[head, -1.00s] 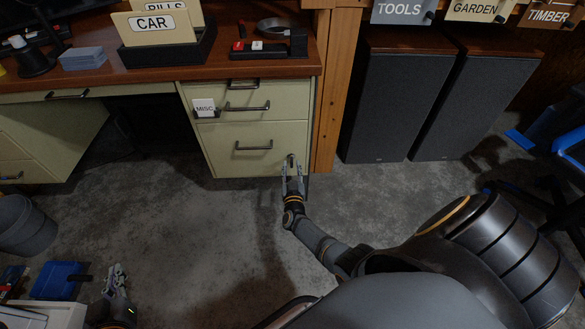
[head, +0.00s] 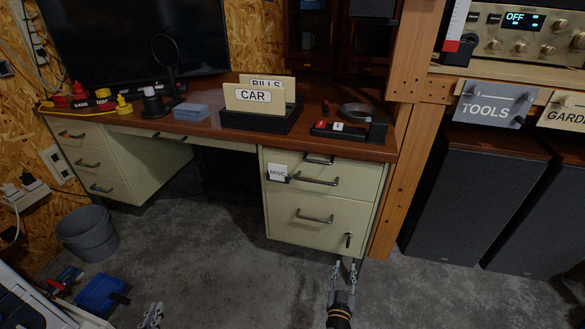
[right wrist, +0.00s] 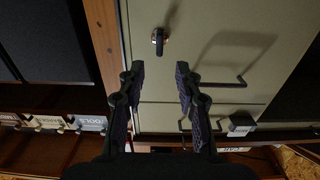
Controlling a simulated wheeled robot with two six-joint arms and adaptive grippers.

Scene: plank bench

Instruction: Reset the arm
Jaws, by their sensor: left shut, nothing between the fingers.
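My right gripper (head: 344,268) is in the head view just below and in front of the cream desk's lower right drawer (head: 315,226). Its two fingers are apart with nothing between them, as the right wrist view (right wrist: 160,82) also shows. A small dark key or knob (head: 348,240) sticks out of that drawer's lower right corner. In the right wrist view the key (right wrist: 158,38) lies beyond the fingertips, apart from them. My left gripper (head: 152,314) shows at the bottom edge of the head view, low over the floor, shut and empty; its arm is out of frame.
A grey bin (head: 88,235) and blue box (head: 100,294) stand at left. Dark speakers (head: 470,190) stand right. The concrete floor (head: 220,270) between is clear.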

